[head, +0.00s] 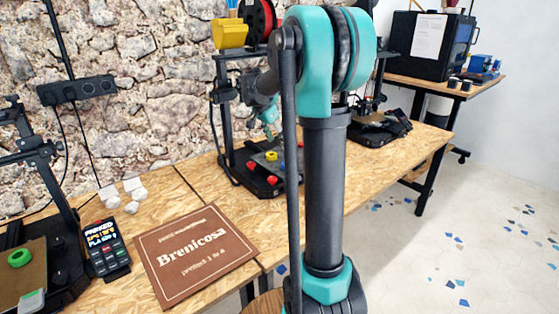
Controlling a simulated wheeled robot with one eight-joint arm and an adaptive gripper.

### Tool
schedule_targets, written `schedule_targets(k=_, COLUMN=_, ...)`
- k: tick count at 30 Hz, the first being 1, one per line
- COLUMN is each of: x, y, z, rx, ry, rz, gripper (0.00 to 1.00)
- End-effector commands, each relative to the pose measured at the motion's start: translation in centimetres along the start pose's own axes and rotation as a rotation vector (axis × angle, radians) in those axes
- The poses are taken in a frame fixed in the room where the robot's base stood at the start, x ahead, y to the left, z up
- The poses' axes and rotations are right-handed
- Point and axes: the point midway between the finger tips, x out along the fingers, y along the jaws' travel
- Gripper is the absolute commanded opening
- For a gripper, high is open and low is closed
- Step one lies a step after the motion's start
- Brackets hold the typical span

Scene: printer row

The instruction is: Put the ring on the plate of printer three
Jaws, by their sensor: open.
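A green ring (20,258) lies on the brown plate of the printer (38,160) at the left edge. A further printer (376,132) stands at the right end of the bench, partly hidden by my arm. I see no readable number on any printer. My gripper (268,124) shows small and partly hidden behind my arm, above the middle printer's plate. It is open, and I see nothing held in it.
A handheld display (104,245), white blocks (124,192) and a brown Brenicosa sign (194,252) lie on the bench between the left and middle printers. A black enclosed machine (428,45) stands on a separate table at the back right. The floor at right is clear.

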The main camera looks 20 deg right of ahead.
Motion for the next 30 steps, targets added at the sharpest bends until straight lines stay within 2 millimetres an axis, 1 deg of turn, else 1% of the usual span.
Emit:
schedule_targets(k=2, x=-0.1, y=0.1, z=0.1, rx=-0.002, ry=-0.001, rz=-0.001, gripper=0.63)
schedule_targets(k=5, x=0.1, y=0.9, z=0.8, rx=-0.038, ry=-0.009, rz=-0.012, gripper=0.63)
schedule_targets(k=8, x=0.8, y=3.1, z=2.9, rx=-0.138, ry=-0.03, rz=-0.044, gripper=0.63)
schedule_targets(k=11, x=1.9, y=6.7, z=6.2, rx=-0.298, ry=-0.055, rz=-0.1, gripper=0.63)
schedule_targets(k=12, x=2.5, y=8.3, z=7.8, rx=-0.37, ry=-0.064, rz=-0.126, gripper=0.63)
schedule_targets(k=14, x=3.4, y=10.8, z=10.2, rx=-0.478, ry=-0.073, rz=-0.169, gripper=0.63)
schedule_targets(k=15, x=4.0, y=12.4, z=11.8, rx=-0.55, ry=-0.076, rz=-0.198, gripper=0.63)
schedule_targets(k=17, x=5.0, y=14.9, z=14.3, rx=-0.654, ry=-0.077, rz=-0.243, gripper=0.63)
schedule_targets(k=18, x=5.6, y=16.5, z=15.9, rx=-0.721, ry=-0.075, rz=-0.273, gripper=0.63)
schedule_targets(k=21, x=7.0, y=20.1, z=19.4, rx=-0.869, ry=-0.063, rz=-0.34, gripper=0.63)
schedule_targets(k=24, x=8.1, y=22.8, z=22.1, rx=-0.982, ry=-0.045, rz=-0.392, gripper=0.63)
schedule_targets(k=25, x=8.4, y=23.4, z=22.7, rx=-1.008, ry=-0.04, rz=-0.404, gripper=0.63)
schedule_targets(k=27, x=8.8, y=24.5, z=23.8, rx=-1.054, ry=-0.031, rz=-0.425, gripper=0.63)
schedule_targets(k=30, x=9.1, y=25.2, z=24.6, rx=-1.087, ry=-0.023, rz=-0.44, gripper=0.63)
